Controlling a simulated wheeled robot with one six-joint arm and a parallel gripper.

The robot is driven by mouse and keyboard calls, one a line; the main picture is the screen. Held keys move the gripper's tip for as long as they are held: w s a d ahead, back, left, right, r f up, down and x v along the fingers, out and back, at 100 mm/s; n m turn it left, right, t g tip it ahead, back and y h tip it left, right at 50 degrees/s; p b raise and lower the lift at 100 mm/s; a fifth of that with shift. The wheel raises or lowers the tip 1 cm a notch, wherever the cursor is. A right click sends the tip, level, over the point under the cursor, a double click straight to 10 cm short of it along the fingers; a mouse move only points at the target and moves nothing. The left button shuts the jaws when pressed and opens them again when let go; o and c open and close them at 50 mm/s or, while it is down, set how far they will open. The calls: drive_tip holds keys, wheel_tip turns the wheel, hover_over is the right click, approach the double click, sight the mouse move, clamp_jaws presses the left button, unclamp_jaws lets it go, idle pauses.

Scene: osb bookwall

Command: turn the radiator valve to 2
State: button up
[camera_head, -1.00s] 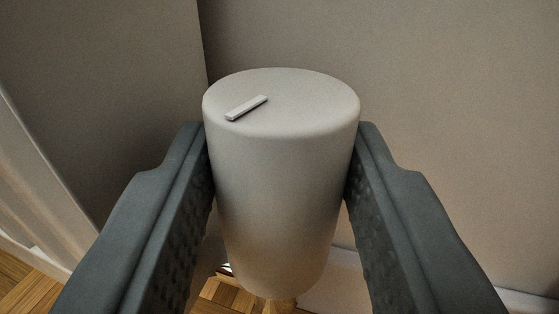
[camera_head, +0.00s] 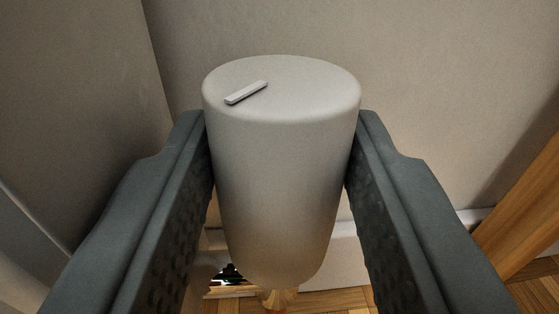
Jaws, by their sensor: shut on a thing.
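The radiator valve (camera_head: 282,185) is a pale grey, upright, rounded knob in the middle of the camera_head view. A small raised marker bar (camera_head: 246,93) sits on the left part of its top and slants up to the right. No numbers show on the knob. A brass-coloured fitting (camera_head: 278,299) shows under it. My gripper (camera_head: 282,130) is shut on the knob, with one dark padded finger against its left side and the other against its right side.
Beige walls (camera_head: 420,70) meet in a corner behind the knob, left of it. A wooden upright (camera_head: 525,215) stands at the right edge. A pale skirting (camera_head: 345,245) and wood floor (camera_head: 345,298) lie below.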

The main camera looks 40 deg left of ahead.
idle(0.3)
drive_tip(key=o, duration=0.7)
drive_tip(key=shift+w+d+n+g+y, duration=0.1)
drive_tip(key=shift+w+n+g+y, duration=0.05)
drive_tip(key=shift+n+g+y, duration=1.15)
drive_tip(key=shift+w+d+n+g+y, duration=0.1)
drive_tip(key=shift+n+g+y, duration=0.85)
drive_tip(key=shift+g, duration=0.55)
drive_tip(key=v, duration=1.8)
drive_tip(key=shift+s+d+r+m+t+h, duration=0.25)
drive_tip(key=shift+s+r+t+h, duration=0.5)
drive_tip(key=shift+r, duration=2.8)
drive_tip(key=shift+s+d+r+m+t+h, duration=0.1)
drive_tip(key=shift+s+r+m+t+h, duration=0.5)
drive_tip(key=shift+r, duration=2.95)
drive_tip(key=shift+s+d+r+n+t+h, duration=0.15)
drive_tip(key=shift+s+r+t+h, duration=0.6)
drive_tip(key=shift+r, duration=2.8)
drive_tip(key=shift+s+g, duration=0.3)
drive_tip(key=shift+s, duration=0.2)
